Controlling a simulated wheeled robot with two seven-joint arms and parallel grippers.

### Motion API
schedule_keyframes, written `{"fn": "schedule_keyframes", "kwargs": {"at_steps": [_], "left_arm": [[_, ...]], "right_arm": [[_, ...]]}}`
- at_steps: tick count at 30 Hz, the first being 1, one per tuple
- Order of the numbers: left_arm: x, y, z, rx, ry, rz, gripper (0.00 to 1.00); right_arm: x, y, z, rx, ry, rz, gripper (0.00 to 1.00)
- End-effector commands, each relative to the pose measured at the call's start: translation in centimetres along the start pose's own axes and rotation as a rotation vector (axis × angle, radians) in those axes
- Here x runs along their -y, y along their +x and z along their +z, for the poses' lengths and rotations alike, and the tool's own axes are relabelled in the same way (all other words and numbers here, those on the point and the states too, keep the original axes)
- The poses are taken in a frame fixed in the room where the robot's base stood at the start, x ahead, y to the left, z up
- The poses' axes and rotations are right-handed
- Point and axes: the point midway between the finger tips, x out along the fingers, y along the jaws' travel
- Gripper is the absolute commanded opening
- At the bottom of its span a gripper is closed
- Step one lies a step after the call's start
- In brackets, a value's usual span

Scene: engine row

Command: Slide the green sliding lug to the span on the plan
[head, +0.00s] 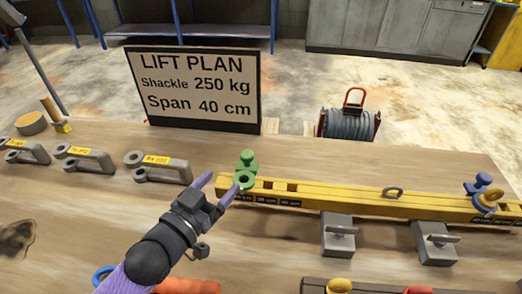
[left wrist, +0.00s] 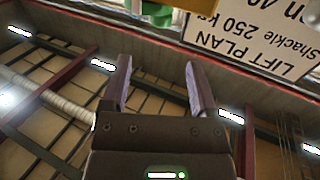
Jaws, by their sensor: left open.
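The green sliding lug (head: 246,172) sits at the left end of the yellow beam (head: 340,198), near notches and small dark span labels (head: 267,199) too small to read surely. The lift plan sign (head: 197,88) reads "Shackle 250 kg" and "Span 40 cm". My left gripper (head: 216,188) is open and empty, just left of the lug, its fingers pointing toward it. In the left wrist view the open fingers (left wrist: 158,85) have nothing between them; a green part (left wrist: 158,12) shows at the top edge. My right gripper is not in view.
A blue lug (head: 487,192) stands at the beam's right end. Grey blocks (head: 338,238) sit at the beam's front. Several grey shackles (head: 158,167) with yellow labels lie at left. A cable reel (head: 347,122) is behind. An orange item (head: 187,286) lies at the front edge.

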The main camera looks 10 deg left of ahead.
Motion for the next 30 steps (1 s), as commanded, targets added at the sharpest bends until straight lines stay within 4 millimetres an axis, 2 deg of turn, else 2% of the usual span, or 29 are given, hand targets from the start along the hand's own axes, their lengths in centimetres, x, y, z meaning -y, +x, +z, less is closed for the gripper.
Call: {"fn": "schedule_keyframes", "kwargs": {"at_steps": [1, 5, 15, 18, 24, 30], "left_arm": [[0.1, 0.1, 0.5, -0.006, 0.0, 0.002, 0.76], [0.1, 1.0, 0.3, -0.014, 0.0, 0.003, 0.76], [0.1, 7.4, 0.3, -0.013, 0.001, 0.003, 0.76], [0.1, 8.7, 0.3, -0.012, 0.001, 0.002, 0.76], [0.0, 10.0, 0.1, -0.011, 0.001, 0.003, 0.76], [0.0, 10.0, 0.1, -0.01, 0.001, 0.003, 0.76]], "right_arm": [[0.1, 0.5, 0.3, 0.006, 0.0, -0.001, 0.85], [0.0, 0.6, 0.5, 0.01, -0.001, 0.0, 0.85], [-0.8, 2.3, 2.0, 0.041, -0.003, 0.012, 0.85], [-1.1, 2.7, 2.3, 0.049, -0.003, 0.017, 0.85], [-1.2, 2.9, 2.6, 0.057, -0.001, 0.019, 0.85], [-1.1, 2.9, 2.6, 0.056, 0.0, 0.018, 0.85]]}}
